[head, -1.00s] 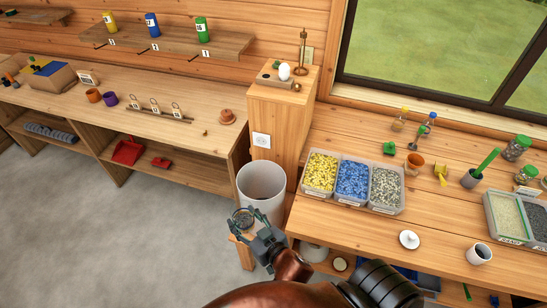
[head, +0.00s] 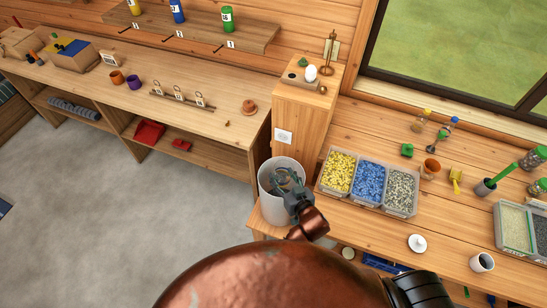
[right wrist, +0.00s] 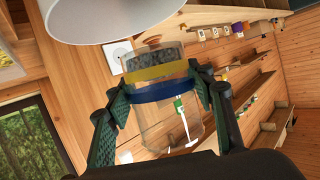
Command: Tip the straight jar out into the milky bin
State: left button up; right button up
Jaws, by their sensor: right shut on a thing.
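The straight jar (right wrist: 155,118) is clear glass with a yellow and a blue band; dark grainy stuff (right wrist: 152,63) shows in the end toward the top of the right wrist view. My right gripper (right wrist: 160,88) is shut around the jar, a finger on each side. In the head view, the right gripper (head: 291,190) and the jar (head: 283,178) overlap the mouth of the milky bin (head: 270,207). How far the jar is tilted is hard to tell. A pale rim, apparently the bin (right wrist: 110,22), is at the wrist view's top left. My left gripper is not in view.
A wooden post (head: 300,118) with an outlet stands right behind the bin. The right bench (head: 375,228) carries tubs of yellow (head: 339,169), blue and grey pieces, and a white lid (head: 417,242). Open floor (head: 110,220) lies to the left.

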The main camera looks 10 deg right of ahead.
pick_arm(q)
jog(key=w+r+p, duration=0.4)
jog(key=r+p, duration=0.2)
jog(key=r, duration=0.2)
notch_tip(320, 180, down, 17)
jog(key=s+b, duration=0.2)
jog(key=b, duration=1.4)
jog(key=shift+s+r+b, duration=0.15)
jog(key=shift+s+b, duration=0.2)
pick_arm(e)
jog(key=w+a+f+m+t+y, duration=0.1)
jog(key=w+m+y, duration=0.1)
jog(key=m, duration=0.7)
jog(key=w+a+f+m+t+y, duration=0.1)
jog(key=w+m+t+y, duration=0.1)
jog(key=m+y, duration=0.3)
jog(key=shift+w+f+m+t, duration=0.35)
jog(key=shift+w+m, duration=0.4)
jog(key=shift+m, duration=1.25)
